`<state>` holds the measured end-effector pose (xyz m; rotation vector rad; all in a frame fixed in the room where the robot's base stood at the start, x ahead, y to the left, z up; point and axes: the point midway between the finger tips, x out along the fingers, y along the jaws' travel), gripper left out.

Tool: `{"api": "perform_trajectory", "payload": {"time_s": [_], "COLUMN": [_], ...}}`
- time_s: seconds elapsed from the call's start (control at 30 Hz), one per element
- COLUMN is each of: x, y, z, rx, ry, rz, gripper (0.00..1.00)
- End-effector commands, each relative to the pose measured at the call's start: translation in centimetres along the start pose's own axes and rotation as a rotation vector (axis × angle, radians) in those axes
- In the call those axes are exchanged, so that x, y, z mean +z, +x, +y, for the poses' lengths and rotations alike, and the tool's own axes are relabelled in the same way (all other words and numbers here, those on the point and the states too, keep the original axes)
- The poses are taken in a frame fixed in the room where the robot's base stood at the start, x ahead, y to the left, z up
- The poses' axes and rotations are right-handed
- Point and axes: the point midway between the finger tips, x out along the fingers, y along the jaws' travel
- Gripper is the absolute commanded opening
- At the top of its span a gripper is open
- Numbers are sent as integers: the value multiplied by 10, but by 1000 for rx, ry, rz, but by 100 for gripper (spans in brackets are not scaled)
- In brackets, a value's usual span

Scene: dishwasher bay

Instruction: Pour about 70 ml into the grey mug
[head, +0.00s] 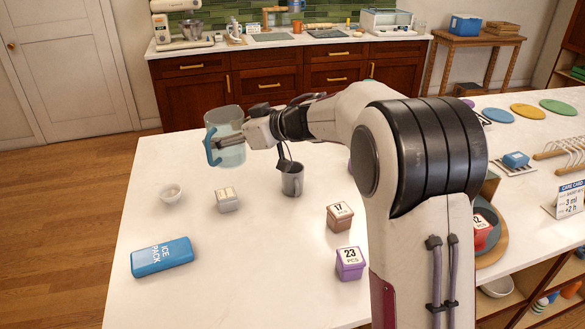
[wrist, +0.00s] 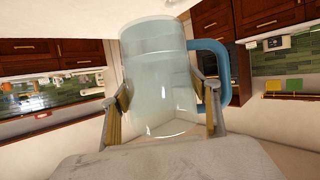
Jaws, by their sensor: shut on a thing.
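My gripper (head: 236,142) is shut on a clear jug (head: 225,120) with a blue handle, held above the far left part of the counter. In the wrist view the jug (wrist: 158,75) stands between the two fingers (wrist: 163,118), its handle to the right. It looks close to upright; I cannot tell how much liquid is in it. The grey mug (head: 292,181) stands upright on the counter, to the right of the jug and nearer the camera, apart from it. The mug's inside is mostly hidden, and it cannot be made out in the wrist view.
On the white counter (head: 150,295) stand a small white bowl (head: 171,193), a small light box (head: 227,199), a blue ice pack (head: 162,257), a brown box marked 17 (head: 340,217) and a purple box marked 23 (head: 350,263).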

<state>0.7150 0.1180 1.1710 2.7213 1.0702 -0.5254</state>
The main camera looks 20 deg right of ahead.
Motion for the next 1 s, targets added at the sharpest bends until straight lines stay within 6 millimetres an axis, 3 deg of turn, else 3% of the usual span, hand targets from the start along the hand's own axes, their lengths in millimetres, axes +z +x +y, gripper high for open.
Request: {"api": "perform_trajectory", "payload": {"time_s": [0.37,1.0], "x": [-12,0], "y": [9,16], "z": [29,57], "rx": [182,402], "ry": [74,167], "rz": [-4,-11], "gripper": [30,30]}}
